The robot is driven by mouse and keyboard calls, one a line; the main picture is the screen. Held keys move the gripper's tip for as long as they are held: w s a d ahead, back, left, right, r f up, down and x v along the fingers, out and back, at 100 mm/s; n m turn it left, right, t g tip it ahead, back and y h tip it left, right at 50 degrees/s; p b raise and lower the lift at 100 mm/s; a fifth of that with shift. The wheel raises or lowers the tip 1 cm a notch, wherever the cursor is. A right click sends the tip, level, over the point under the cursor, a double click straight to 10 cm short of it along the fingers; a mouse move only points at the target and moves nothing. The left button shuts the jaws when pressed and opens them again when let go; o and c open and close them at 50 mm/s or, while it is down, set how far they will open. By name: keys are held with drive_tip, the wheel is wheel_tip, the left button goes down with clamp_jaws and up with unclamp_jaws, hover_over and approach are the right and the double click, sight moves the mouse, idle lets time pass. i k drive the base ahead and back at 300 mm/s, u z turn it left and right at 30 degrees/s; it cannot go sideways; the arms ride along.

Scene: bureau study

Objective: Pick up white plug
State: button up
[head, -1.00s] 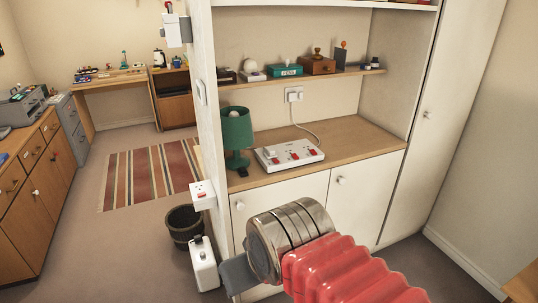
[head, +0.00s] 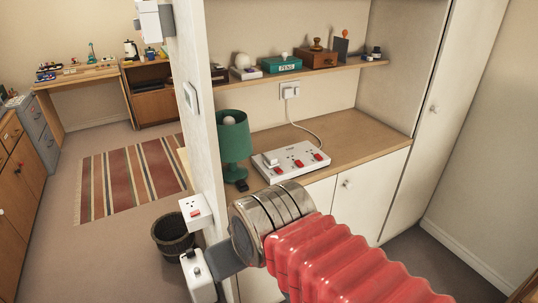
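A white plug (head: 271,160) appears to sit at the left end of a white power strip (head: 288,173) with red switches, on the wooden counter. Another white plug (head: 292,91) is at the wall socket above, with a white cord running down to the strip. My arm reaches in from the lower right, with a red ribbed sleeve and a silver collar. A grey part at its end, seemingly my gripper (head: 226,262), points left, in front of the cupboard and apart from the strip. Its fingertips are not clearly visible.
A green lamp (head: 234,140) stands left of the strip. A white socket box (head: 195,211) sticks out from the partition end. A white object (head: 199,279) is near the grey part; contact is unclear. A dark basket (head: 172,236) stands on the floor. The counter's right side is clear.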

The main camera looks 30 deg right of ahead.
sight(271, 161)
drive_tip(key=i, duration=0.85)
drive_tip(key=u, duration=0.05)
